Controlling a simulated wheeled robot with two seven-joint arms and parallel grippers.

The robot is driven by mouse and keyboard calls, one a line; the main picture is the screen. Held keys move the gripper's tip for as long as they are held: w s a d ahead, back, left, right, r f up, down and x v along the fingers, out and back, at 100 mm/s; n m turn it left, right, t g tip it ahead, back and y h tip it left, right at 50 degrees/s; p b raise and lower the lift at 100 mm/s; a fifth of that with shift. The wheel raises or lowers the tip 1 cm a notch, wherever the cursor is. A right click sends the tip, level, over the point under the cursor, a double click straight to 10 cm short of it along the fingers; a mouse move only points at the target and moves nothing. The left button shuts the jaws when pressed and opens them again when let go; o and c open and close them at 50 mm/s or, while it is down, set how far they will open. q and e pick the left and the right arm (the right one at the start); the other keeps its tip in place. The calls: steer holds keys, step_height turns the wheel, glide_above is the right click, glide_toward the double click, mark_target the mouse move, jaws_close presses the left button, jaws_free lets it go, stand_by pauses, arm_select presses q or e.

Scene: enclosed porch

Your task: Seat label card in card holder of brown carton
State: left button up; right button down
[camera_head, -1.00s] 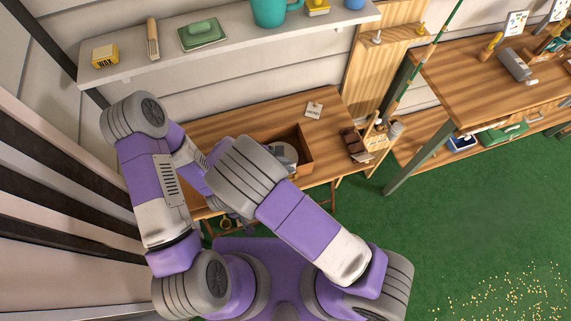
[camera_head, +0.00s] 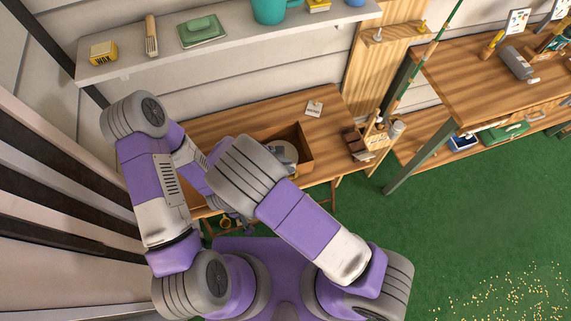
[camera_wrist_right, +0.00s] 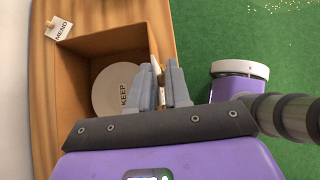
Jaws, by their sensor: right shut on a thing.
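The brown carton (camera_head: 305,143) sits open on the wooden bench, partly hidden by my right arm. In the right wrist view, the brown carton (camera_wrist_right: 110,42) has a pale round disc marked KEEP (camera_wrist_right: 115,92) inside. My right gripper (camera_wrist_right: 165,72) is over the carton's right wall, shut on a thin pale piece (camera_wrist_right: 156,66), seen edge-on, apparently the label card. Its face is hidden, and I cannot tell whether it touches the carton. The card holder cannot be made out.
A tag (camera_head: 314,108) lies on the bench (camera_head: 240,112) behind the carton; it reads MEND in the right wrist view (camera_wrist_right: 60,28). Small brown blocks (camera_head: 353,142) and bottles stand right of the carton. A shelf (camera_head: 235,42) with several items hangs above.

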steer(key=shift+f+b, duration=0.65)
steer(key=shift+f, duration=0.35)
steer(key=shift+c, duration=1.8)
jaws_free()
